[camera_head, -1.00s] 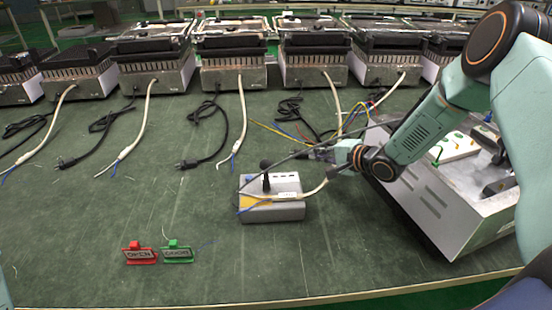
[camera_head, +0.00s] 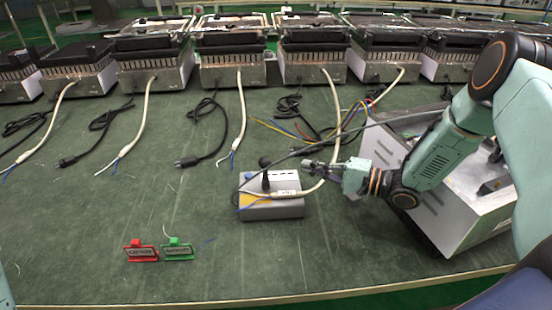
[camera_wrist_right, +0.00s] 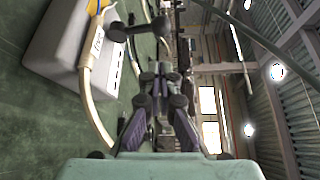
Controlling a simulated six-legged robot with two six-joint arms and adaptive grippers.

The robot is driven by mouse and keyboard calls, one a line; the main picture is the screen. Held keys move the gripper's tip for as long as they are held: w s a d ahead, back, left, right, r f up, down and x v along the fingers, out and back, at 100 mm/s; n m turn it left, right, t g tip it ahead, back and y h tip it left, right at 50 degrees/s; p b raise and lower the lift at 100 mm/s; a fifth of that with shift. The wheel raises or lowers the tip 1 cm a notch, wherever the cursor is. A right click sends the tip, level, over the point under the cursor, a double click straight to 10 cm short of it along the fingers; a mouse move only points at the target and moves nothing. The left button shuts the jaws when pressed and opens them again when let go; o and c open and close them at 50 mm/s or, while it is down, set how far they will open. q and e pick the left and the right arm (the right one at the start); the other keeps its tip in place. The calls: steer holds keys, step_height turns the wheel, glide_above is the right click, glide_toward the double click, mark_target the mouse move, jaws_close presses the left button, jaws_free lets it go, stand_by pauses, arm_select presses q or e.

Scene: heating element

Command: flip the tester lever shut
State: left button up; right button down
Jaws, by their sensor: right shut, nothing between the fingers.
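The tester (camera_head: 273,209) is a grey box with a yellow patch, near the middle of the bench. Its black lever (camera_head: 265,179) stands up from the top, with a dark round knob at its upper end. My right gripper (camera_head: 308,166) is shut and empty, just right of the lever and a little above the box, apart from it. In the right wrist view the tester (camera_wrist_right: 62,55) is at upper left, and the lever (camera_wrist_right: 138,28) is beyond and left of the shut fingers (camera_wrist_right: 160,75). My left gripper is out of view.
A white cable (camera_head: 325,170) and a dark cable run by the tester. An opened metal appliance (camera_head: 455,205) stands at right, under my right arm. Several grills line the back. The bench front is mostly clear.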

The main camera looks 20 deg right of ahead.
mark_target(265, 170)
steer(key=b+x, duration=0.3)
steer(key=x, duration=0.6)
steer(key=shift+w+a, duration=0.35)
steer(key=shift+w, duration=0.1)
steer(key=shift+f+b, duration=0.1)
steer(key=shift+b, duration=0.3)
steer(key=shift+s, duration=0.15)
